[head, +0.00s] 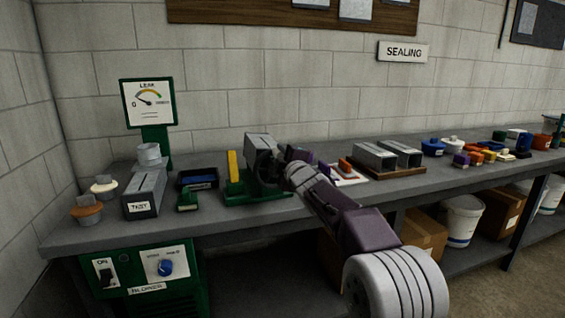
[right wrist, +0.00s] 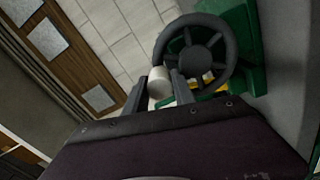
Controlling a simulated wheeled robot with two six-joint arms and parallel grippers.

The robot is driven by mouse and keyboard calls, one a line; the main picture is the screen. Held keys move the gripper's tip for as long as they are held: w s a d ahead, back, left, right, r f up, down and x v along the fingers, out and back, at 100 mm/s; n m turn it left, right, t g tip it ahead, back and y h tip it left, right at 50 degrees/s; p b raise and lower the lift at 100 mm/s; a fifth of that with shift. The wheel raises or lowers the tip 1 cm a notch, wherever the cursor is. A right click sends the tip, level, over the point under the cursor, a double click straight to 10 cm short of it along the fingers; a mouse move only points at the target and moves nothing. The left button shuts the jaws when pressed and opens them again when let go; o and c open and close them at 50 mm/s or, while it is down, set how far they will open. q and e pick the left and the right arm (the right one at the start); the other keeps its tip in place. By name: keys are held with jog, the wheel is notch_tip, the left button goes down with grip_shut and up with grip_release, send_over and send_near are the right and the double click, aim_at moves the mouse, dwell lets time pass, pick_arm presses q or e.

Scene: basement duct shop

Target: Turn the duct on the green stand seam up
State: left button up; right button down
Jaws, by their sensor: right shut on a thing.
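The green stand (head: 245,188) is on the bench left of centre in the head view, with a yellow upright (head: 232,165) at its left end. A grey metal duct (head: 259,143) sits on it; I cannot make out its seam. My right gripper (head: 279,168) reaches in at the stand's right side. In the right wrist view a dark spoked handwheel (right wrist: 226,45) stands before the green stand (right wrist: 247,50). My right gripper (right wrist: 160,92) is shut on a pale round knob (right wrist: 158,82) at the wheel's rim. My left gripper is not in view.
Left of the stand are a dark tray (head: 198,179), a grey TEST box (head: 144,194) and a green leak gauge (head: 149,103). Right of it, two open metal ducts (head: 374,156) lie on a brown board. The bench front edge is mostly clear.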

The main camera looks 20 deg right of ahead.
jog(key=shift+a+n, duration=0.3)
jog(key=shift+n, duration=0.3)
jog(key=shift+a+b, duration=0.1)
jog(key=shift+b, duration=0.2)
jog(key=c, duration=1.1)
grip_release()
jog(key=shift+o, duration=0.2)
jog(key=s+b, duration=0.1)
jog(key=s, duration=0.8)
